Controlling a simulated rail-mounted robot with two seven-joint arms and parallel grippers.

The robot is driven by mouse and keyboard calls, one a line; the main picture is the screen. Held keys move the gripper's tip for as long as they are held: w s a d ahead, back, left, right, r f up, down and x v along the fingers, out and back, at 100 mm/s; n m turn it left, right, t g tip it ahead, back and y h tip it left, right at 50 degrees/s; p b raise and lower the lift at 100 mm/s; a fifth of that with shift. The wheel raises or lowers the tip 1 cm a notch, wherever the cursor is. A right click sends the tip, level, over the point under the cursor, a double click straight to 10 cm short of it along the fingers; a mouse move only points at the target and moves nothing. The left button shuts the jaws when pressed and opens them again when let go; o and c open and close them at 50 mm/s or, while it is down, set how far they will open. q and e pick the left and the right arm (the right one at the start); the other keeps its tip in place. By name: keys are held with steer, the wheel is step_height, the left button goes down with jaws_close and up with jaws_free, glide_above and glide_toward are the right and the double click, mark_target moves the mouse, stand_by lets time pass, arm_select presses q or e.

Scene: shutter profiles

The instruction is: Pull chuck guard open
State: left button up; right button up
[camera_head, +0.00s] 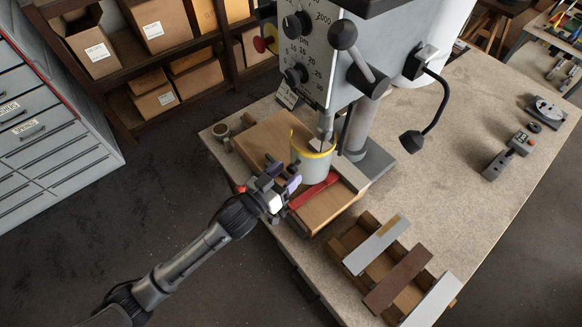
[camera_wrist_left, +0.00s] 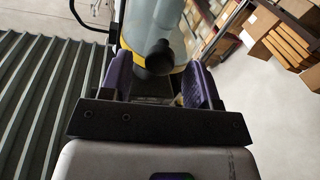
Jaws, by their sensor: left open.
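The chuck guard (camera_head: 312,160) is a clear, yellow-edged curved shield around the drill press chuck, and it appears closed in front of it. It also shows in the left wrist view (camera_wrist_left: 172,22), with a black round knob (camera_wrist_left: 159,57) on its near side. My left gripper (camera_head: 285,174) is at the guard's left front side. In the left wrist view its purple fingers (camera_wrist_left: 160,80) are apart, with the knob showing between or just beyond them. I cannot tell whether they touch it. My right gripper is not in view.
The drill press (camera_head: 368,110) stands on the workbench (camera_head: 450,150). A red bar (camera_head: 314,190) lies on the wooden board (camera_head: 326,208) below the guard. A wooden rack with profiles (camera_head: 398,280) is at the front. A grey drawer cabinet (camera_head: 45,130) stands at left.

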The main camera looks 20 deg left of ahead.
arm_select(q)
steer(key=shift+x, duration=1.1)
steer(key=shift+c, duration=0.4)
jaws_close()
